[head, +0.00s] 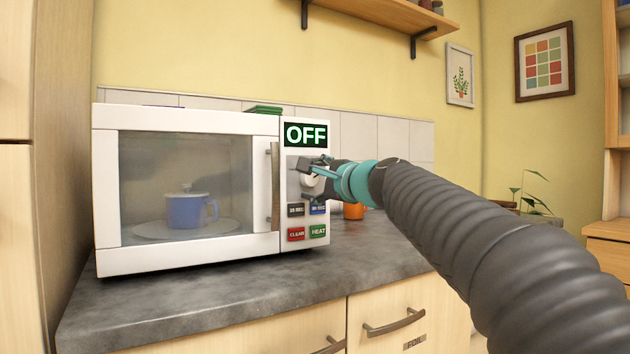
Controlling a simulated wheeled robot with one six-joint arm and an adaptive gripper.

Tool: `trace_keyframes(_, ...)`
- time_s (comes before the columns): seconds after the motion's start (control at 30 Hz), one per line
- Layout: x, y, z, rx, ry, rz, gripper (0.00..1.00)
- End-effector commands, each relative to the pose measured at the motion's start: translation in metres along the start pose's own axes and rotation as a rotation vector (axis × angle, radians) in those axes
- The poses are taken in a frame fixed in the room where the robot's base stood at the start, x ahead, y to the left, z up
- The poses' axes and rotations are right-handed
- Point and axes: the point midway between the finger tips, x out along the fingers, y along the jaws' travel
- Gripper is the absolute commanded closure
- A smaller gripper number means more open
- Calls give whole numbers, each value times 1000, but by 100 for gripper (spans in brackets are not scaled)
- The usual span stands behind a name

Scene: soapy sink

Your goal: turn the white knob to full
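The white knob (309,181) is on the control panel of a white microwave (186,263), below a display (306,134) that reads OFF. The knob is partly hidden by my gripper (311,179). My gripper comes in from the right, with one dark fingertip above the knob and the other below it. The fingers are around the knob, but I cannot tell whether they press on it. The knob's pointer and any marks around it do not show clearly.
Below the knob are several buttons, including red CLEAR (296,233) and green HEAT (318,231). The closed microwave door has a vertical handle (275,186) left of the panel. A blue lidded mug (186,211) is inside. An orange object (353,211) stands behind my wrist on the grey counter (215,297).

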Motion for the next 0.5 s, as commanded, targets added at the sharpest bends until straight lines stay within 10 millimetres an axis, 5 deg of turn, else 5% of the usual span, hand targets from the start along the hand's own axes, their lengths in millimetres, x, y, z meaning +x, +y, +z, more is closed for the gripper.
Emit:
trace_keyframes(0.27,-11,-1,0,0,1,-1,37)
trace_keyframes(0.5,-54,-1,0,-1,2,-3,37)
